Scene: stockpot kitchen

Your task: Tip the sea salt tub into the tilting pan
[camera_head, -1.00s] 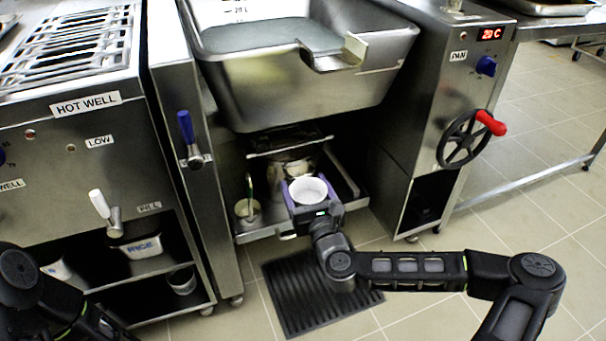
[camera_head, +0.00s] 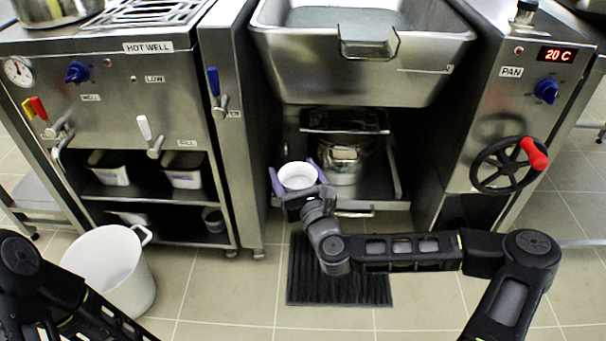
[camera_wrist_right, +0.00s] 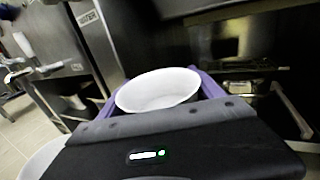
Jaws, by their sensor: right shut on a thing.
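The tilting pan (camera_head: 365,78) is the large steel vessel at the top middle of the head view, with a pouring lip at its front. My right gripper (camera_head: 297,181) is shut on a white round tub (camera_head: 298,176), presumably the sea salt tub; no label on it is readable. The tub is upright, below and in front of the pan, with its open top showing. In the right wrist view the tub (camera_wrist_right: 157,90) sits between the purple fingers; its inside looks white. My left arm shows at the lower left of the head view; its gripper is out of view.
A shelf under the pan holds a shiny steel pot (camera_head: 343,163). The red-handled wheel (camera_head: 508,165) and PAN panel stand at right. A white bucket (camera_head: 110,268) is on the floor at left. A black mat (camera_head: 338,275) lies in front of the pan.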

